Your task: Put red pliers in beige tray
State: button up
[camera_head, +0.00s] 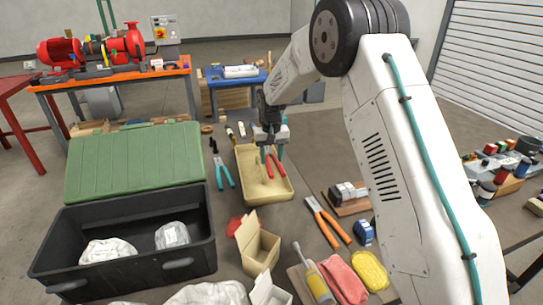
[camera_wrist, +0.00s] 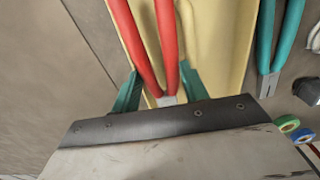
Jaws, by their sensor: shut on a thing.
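The red pliers (camera_head: 276,168) hang from my gripper (camera_head: 272,152) over the beige tray (camera_head: 251,178), with their red handles toward the near side of the tray. My gripper is shut on the pliers near their metal head, its green fingers on either side. In the wrist view, the red handles (camera_wrist: 150,40) run up from between the fingertips (camera_wrist: 160,89), with the tray floor (camera_wrist: 225,45) behind them. The jaw end of the pliers is mostly hidden by the gripper. I cannot tell whether the pliers touch the tray floor.
Teal-handled pliers (camera_head: 223,172) lie left of the tray and orange-handled pliers (camera_head: 327,221) lie at its near right. A black crate (camera_head: 125,240) with a green lid (camera_head: 135,162) is at the left. An open cardboard box (camera_head: 259,247) stands in front of the tray.

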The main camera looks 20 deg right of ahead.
jog(key=o, duration=0.9)
jog(key=shift+o, duration=0.2)
notch_tip(320, 180, up, 8)
jog(key=s+d+r, duration=0.1)
jog(key=s+r, duration=0.3)
jog(key=s, duration=1.2)
jog(key=s+d+r+t, duration=0.1)
jog(key=s+r, duration=0.3)
jog(key=s, duration=1.2)
jog(key=s+d+r, duration=0.1)
jog(key=s+r, duration=0.4)
jog(key=s, duration=1.1)
jog(key=shift+s+n, duration=0.4)
